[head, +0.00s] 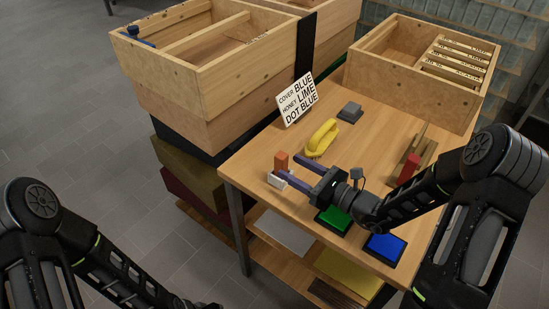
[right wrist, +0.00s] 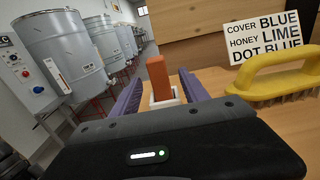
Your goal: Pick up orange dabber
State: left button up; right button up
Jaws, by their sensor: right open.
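The orange dabber (head: 281,162) stands upright in a white holder (head: 277,181) near the left edge of the wooden table. My right gripper (head: 287,170) is open, its two purple fingers reaching toward the dabber. In the right wrist view the dabber (right wrist: 158,78) shows between the fingertips, a little beyond them or level with them; I cannot tell which. No grip on it shows. My left arm is at the lower left of the head view, and its gripper does not show clearly.
A yellow brush (head: 322,138), a grey block (head: 350,111), a sign (head: 296,98), a red block (head: 409,168), a green pad (head: 334,220) and a blue pad (head: 385,247) are on the table (head: 250,170). Wooden boxes stand behind (head: 385,75) and at left (head: 190,75).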

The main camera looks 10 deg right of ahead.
aim_at(286, 164)
jog(key=shift+s, duration=0.25)
jog(key=shift+x, duration=1.35)
jog(key=shift+w+r, duration=0.1)
jog(key=shift+w+a+p, duration=0.2)
jog(key=shift+a+p, duration=0.05)
jog(key=shift+p, duration=0.15)
jog(key=p+x, duration=0.1)
jog(key=x, duration=0.2)
jog(key=shift+w+a+r, duration=0.1)
jog(key=shift+w+a, duration=0.05)
jog(key=shift+w, duration=0.1)
jog(key=shift+w+a, duration=0.2)
jog(key=shift+w, duration=0.15)
jog(key=shift+c, duration=0.4)
grip_shut()
